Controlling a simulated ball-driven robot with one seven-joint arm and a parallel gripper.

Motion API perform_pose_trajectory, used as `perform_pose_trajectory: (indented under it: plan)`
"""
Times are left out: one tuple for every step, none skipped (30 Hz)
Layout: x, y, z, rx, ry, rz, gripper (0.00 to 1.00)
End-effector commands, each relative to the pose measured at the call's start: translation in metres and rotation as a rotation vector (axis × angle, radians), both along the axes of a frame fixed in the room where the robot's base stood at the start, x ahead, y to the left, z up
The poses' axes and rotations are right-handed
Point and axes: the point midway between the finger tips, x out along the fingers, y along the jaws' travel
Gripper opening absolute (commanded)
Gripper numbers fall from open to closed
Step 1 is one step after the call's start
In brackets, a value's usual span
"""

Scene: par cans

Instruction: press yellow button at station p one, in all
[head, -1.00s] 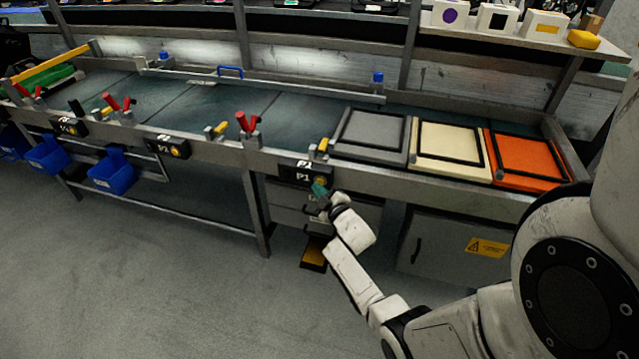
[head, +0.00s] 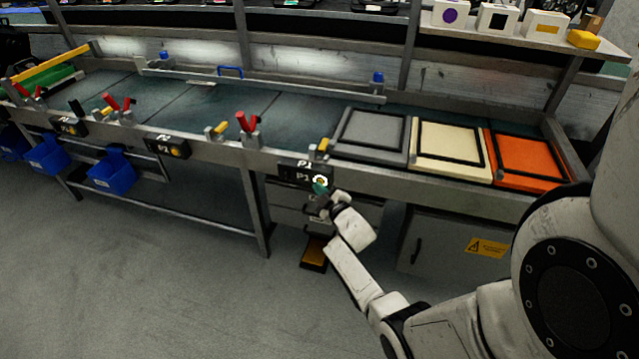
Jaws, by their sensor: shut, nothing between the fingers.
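The station P1 box (head: 296,176) is a black panel on the front rail of the bench, with white P1 lettering. Its yellow button (head: 321,180) now shows with a bright, pale lit ring at the box's right end. My gripper (head: 319,188), with teal fingertips, is shut and empty right at the button, just below it and partly overlapping its lower edge. I cannot tell whether the fingertips touch it.
The P2 box (head: 167,147) and a further box (head: 69,127) sit along the rail to the left. Grey (head: 369,136), cream (head: 448,152) and orange (head: 528,162) framed pads lie on the bench. A yellow-topped pedal (head: 315,253) is on the floor below.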

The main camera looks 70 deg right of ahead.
Motion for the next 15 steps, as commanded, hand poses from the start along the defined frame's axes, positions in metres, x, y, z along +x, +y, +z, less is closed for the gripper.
perform_pose_trajectory:
  plan:
    - [0.000,0.001,0.000,0.000,0.001,-0.001,0.00]
    - [0.000,0.002,0.000,0.001,0.000,-0.001,0.00]
    - [-0.001,0.003,0.000,0.000,0.001,-0.001,0.00]
    - [-0.001,0.005,0.000,-0.001,-0.001,-0.001,0.00]
    - [-0.001,0.006,0.000,-0.001,-0.001,-0.001,0.00]
    - [-0.001,0.008,0.000,0.001,-0.001,0.000,0.00]
    - [-0.001,0.010,0.000,0.001,-0.001,0.000,0.00]
    - [-0.001,0.012,0.000,0.001,-0.001,0.000,0.00]
    - [-0.001,0.013,0.000,0.001,-0.001,0.000,0.00]
    - [-0.001,0.014,0.000,0.000,-0.001,-0.001,0.00]
    - [-0.002,0.015,0.000,0.000,-0.001,-0.001,0.00]
    - [-0.002,0.015,0.001,0.000,-0.001,-0.001,0.00]
    - [-0.002,0.016,0.000,0.000,-0.001,-0.001,0.00]
    - [-0.002,0.015,0.000,0.000,-0.001,-0.001,0.00]
    - [-0.002,0.015,0.000,0.000,-0.001,-0.001,0.00]
